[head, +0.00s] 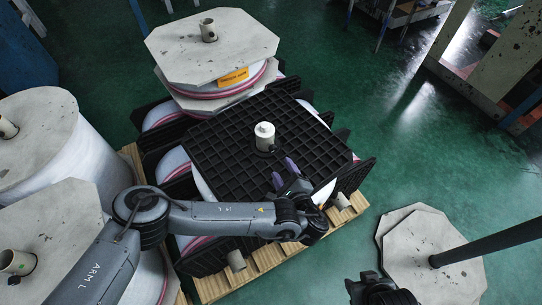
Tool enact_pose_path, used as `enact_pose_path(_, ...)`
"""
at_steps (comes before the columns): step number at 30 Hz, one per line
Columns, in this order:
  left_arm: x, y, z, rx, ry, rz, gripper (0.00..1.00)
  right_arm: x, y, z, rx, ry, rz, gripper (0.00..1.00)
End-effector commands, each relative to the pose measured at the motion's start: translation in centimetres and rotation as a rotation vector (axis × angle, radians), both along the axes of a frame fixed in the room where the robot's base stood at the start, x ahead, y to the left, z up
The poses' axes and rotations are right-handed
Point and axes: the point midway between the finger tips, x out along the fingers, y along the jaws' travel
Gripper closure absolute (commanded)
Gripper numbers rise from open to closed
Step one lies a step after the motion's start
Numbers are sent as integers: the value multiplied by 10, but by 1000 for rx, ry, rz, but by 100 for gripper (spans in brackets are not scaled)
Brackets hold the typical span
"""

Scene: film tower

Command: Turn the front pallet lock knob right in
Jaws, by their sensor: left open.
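A black gridded pallet (225,150) lies on top of the front stack of film rolls. A white upright post with a rounded top (265,130) stands near its middle. A small dark part at the post's foot (270,148) may be the lock knob, but it is too small to tell. My left gripper (284,172) is open, with purple-grey fingertips, just in front of the post and apart from it, over the pallet's front part. A dark piece at the bottom edge (385,292) looks like part of my right arm; its fingers cannot be made out.
A roll with an octagonal board (215,45) and an orange label stands behind. White rolls (40,150) stand at left. A wooden pallet (262,262) lies below the stack. Octagonal boards (420,245) lie at right with a dark rod (490,243) over them. Green floor is open at right.

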Motion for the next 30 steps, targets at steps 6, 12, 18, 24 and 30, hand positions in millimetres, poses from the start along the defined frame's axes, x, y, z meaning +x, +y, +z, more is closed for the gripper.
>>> enact_pose_path(6,29,12,-13,-1,-1,4,45,0,-1,-21,0,-1,-1,57)
enact_pose_path(12,57,23,-21,-2,-1,4,45,0,-1,-40,0,-1,-2,57)
enact_pose_path(18,78,31,-26,-4,0,2,45,0,0,-53,4,-1,-4,57)
enact_pose_path(24,87,35,-27,-3,1,1,45,0,1,-57,5,0,-5,57)
enact_pose_path(30,88,35,-26,-3,2,0,45,0,1,-56,5,0,-5,57)
